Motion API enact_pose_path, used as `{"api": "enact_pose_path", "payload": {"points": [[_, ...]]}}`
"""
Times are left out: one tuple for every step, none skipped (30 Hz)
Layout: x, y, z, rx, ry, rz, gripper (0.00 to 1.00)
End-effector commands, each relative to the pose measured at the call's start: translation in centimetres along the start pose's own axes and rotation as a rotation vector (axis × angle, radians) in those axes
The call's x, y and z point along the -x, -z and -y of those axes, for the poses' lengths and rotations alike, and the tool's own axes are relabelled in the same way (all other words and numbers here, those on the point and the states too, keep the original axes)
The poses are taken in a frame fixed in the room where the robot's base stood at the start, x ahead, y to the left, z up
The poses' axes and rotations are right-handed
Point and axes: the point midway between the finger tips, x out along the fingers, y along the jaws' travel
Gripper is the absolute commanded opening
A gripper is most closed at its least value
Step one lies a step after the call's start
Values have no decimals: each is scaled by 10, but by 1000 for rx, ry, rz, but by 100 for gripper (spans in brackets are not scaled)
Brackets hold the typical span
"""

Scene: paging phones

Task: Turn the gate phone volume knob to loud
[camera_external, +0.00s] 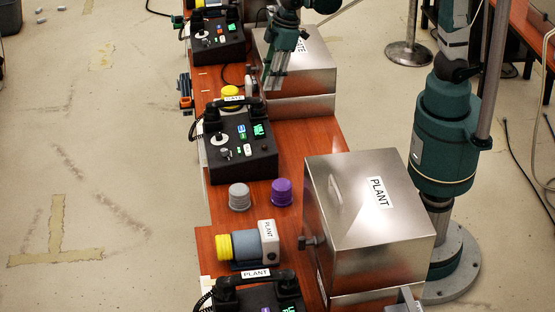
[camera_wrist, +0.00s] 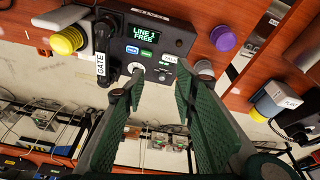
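The gate phone (camera_external: 255,158) is a black desk unit on the red-brown bench, with a GATE label by its handset (camera_external: 232,100). In the wrist view the gate phone (camera_wrist: 176,38) shows a lit screen reading "LINE 1 FREE", blue and green buttons, and a handset (camera_wrist: 101,62) marked GATE. A white round dial (camera_wrist: 137,68) sits on its panel, partly behind a finger; its setting is unreadable. My gripper (camera_wrist: 158,84) is open and empty, its green fingers spread over the panel's lower edge. In the external view my gripper (camera_external: 272,82) points down beyond the phone, near a steel box.
The steel box (camera_external: 297,62) stands behind my gripper. A larger PLANT steel box (camera_external: 365,220) stands nearer. Purple (camera_external: 282,192) and grey (camera_external: 239,196) caps stand in front of the gate phone. Other phones sit at both bench ends.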

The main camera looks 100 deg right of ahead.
Motion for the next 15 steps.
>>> {"api": "enact_pose_path", "payload": {"points": [[-4, 8, -1, 6, 3, 10, 28], [-6, 12, -1, 10, 5, 16, 28], [-10, 17, -1, 15, 7, 23, 28], [-13, 21, -1, 19, 9, 28, 28], [-16, 25, -2, 23, 10, 33, 28], [-20, 29, -2, 28, 13, 41, 28], [-23, 33, -2, 32, 15, 47, 28], [-27, 37, -2, 36, 16, 52, 28], [-31, 41, -2, 41, 19, 59, 28], [-35, 45, -2, 44, 21, 65, 28], [-38, 48, -2, 48, 23, 71, 28], [-42, 52, -3, 53, 25, 78, 28], [-46, 56, -3, 58, 27, 83, 28], [-50, 59, -3, 62, 29, 89, 28], [-55, 63, -3, 67, 31, 96, 28]]}}
